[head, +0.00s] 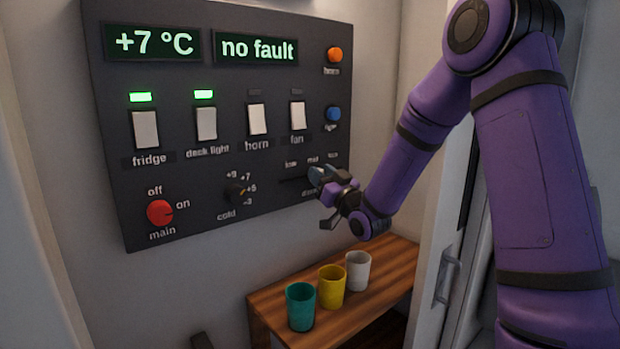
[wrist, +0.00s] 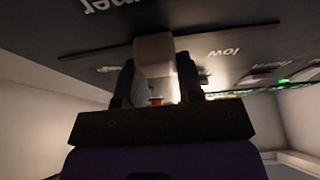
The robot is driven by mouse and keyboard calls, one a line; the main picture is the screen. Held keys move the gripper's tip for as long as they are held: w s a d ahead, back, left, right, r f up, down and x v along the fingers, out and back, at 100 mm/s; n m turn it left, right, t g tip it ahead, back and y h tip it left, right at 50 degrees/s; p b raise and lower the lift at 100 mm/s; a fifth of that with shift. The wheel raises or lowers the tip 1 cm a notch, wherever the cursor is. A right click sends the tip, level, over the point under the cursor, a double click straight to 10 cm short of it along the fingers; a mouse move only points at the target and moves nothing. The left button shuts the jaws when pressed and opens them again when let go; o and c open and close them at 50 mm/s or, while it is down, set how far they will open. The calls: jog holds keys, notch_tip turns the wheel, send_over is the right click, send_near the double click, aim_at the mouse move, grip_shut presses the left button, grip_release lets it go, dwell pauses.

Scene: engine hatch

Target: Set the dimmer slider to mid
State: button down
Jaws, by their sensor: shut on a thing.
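The dimmer slider is at the lower right of the dark panel (head: 225,70), under the labels low, mid and a third label at the right. Its dark slot (head: 292,180) shows to the left of my gripper (head: 322,180). In the wrist view the pale block-shaped slider knob (wrist: 154,50) stands between the two dark fingers of my gripper (wrist: 156,72), which is shut on it. The "low" label (wrist: 224,53) reads upside down to its right. In the head view my gripper hides most of the knob, which appears roughly below the mid label (head: 313,161).
A red main knob (head: 160,212), a cold dial (head: 236,190), several rocker switches, and an orange button (head: 334,55) and a blue one (head: 333,114) share the panel. Below is a wooden shelf (head: 270,298) with teal, yellow and white cups.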

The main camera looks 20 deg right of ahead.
jog(key=c, duration=0.8)
grip_release()
jog(key=shift+o, duration=0.2)
jog(key=v, duration=1.1)
jog(key=shift+w+r, duration=0.1)
jog(key=shift+w, duration=0.05)
jog(key=s+a+r+m+g+h, duration=0.1)
jog(key=s+g, duration=0.4)
jog(key=s, duration=0.5)
jog(key=s+a+r+m+g+h, duration=0.1)
jog(key=s+r+g+h, duration=0.2)
jog(key=s, duration=0.7)
jog(key=s+a+r+m+g+h, duration=0.1)
jog(key=s+r+g+h, duration=0.2)
jog(key=s+g, duration=0.5)
jog(key=shift+s+r+m, duration=0.15)
jog(key=shift+s+m, duration=0.15)
jog(key=shift+s, duration=0.8)
